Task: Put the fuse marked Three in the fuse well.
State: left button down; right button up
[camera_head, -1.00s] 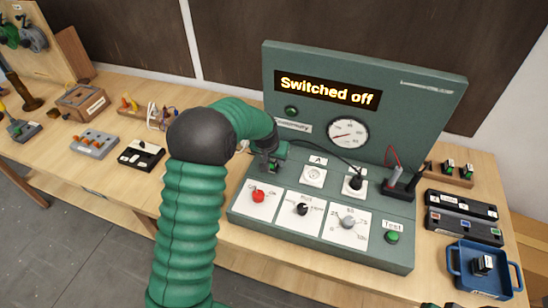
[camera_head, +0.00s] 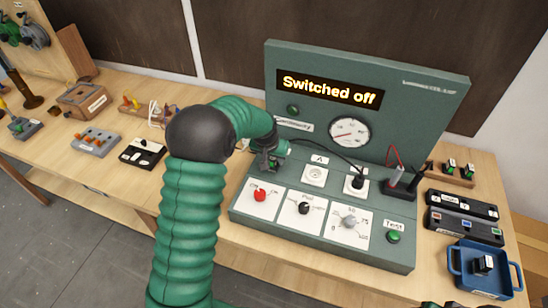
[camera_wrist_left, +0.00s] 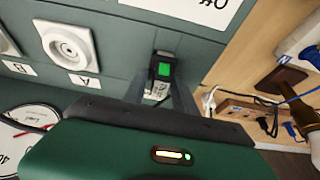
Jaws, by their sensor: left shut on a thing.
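My left gripper (camera_head: 268,163) is over the left end of the green console (camera_head: 400,240), below a small label. In the left wrist view the gripper (camera_wrist_left: 163,82) is shut on a small dark fuse (camera_wrist_left: 164,68) with a bright green square and a pale label. The marking on that label is too small to read. The fuse is at the console face between the fingers; I cannot tell if it is seated. The fuse well is not clearly visible, hidden around the gripper.
The console has a display (camera_head: 330,88) reading "Switched off", a gauge (camera_head: 349,131), a white socket (camera_head: 315,177), knobs and a green Test button (camera_head: 393,237). A wooden rack (camera_head: 462,180) with green-topped pieces and a blue tray (camera_head: 456,270) are at right. Several devices stand at left.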

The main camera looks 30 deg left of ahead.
pick_arm(q)
jog(key=shift+f+b, duration=0.3)
jog(key=shift+f, duration=0.2)
jog(key=c, duration=0.9)
grip_release()
jog(key=b+v, duration=0.1)
jog(key=v, duration=1.6)
jog(key=s+d+f+m+g+h, duration=0.1)
jog(key=s+d+f+m, duration=0.1)
jog(key=s+d+f, duration=1.2)
jog(key=s+d, duration=0.1)
jog(key=s, duration=0.3)
jog(key=shift+f+m+g, duration=0.15)
jog(key=shift+m+g, duration=0.15)
jog(key=shift+m, duration=0.1)
